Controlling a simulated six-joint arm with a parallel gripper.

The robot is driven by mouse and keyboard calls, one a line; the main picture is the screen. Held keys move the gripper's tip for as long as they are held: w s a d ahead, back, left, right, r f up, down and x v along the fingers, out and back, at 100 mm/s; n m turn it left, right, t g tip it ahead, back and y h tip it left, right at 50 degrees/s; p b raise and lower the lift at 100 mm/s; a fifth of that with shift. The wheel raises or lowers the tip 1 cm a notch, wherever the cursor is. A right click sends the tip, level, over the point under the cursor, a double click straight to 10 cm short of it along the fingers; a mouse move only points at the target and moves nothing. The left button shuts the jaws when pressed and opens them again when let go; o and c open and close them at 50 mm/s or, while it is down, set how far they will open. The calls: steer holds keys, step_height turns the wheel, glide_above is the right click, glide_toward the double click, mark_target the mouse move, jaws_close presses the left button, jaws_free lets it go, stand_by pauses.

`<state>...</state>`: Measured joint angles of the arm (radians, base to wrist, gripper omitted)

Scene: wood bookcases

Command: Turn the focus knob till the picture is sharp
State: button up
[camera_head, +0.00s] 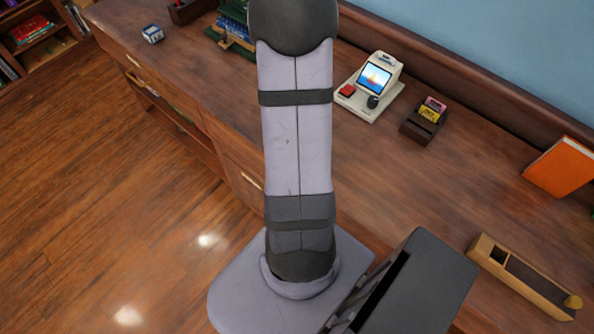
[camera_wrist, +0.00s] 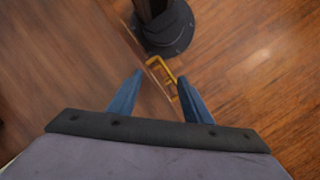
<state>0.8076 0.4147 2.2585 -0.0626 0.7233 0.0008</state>
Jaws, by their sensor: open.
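A small cream device (camera_head: 391,62) stands on the desk, right of my arm in the head view. Its lit screen (camera_head: 376,78) shows a blue picture with white and orange, too small to judge for sharpness. On its base are a dark round knob (camera_head: 373,102), which may be the focus knob, and a red block or button (camera_head: 347,91). My gripper (camera_wrist: 160,76) shows in the wrist view, its two blue fingers apart with nothing between them, above the desk's edge and floor. The device is not in that view. The head view does not show my gripper.
A dark holder (camera_head: 418,131) with colourful pieces stands right of the device. A brass-coloured handle (camera_wrist: 155,62) is near my fingers.

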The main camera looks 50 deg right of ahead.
mark_target(373, 100)
stand_by(0.3)
steer(key=d+r+m+h, duration=0.1)
steer(key=d+m, duration=0.1)
steer(key=d, duration=0.3)
steer(key=w+d+r+m+t+h, duration=0.1)
steer(key=d+m, duration=0.1)
steer(key=d, duration=0.4)
steer(key=d+r+m+h, duration=0.1)
steer(key=d, duration=0.4)
steer(key=shift+w+d+m+t+b, duration=0.2)
steer(key=shift+w+m+t+b, duration=0.1)
steer(key=shift+w+m+b, duration=0.1)
steer(key=s+d+r+m+h, duration=0.2)
steer(key=d+r+m, duration=0.1)
steer(key=d, duration=0.4)
steer(key=s+d+r+m+h, duration=0.1)
steer(key=d+r+m, duration=0.15)
steer(key=d, duration=0.45)
steer(key=shift+p+x, duration=0.7)
steer(key=shift+x, duration=2.8)
steer(key=shift+w+a, duration=0.1)
steer(key=shift+a, duration=0.05)
steer(key=shift+c, duration=0.3)
steer(key=c, duration=1)
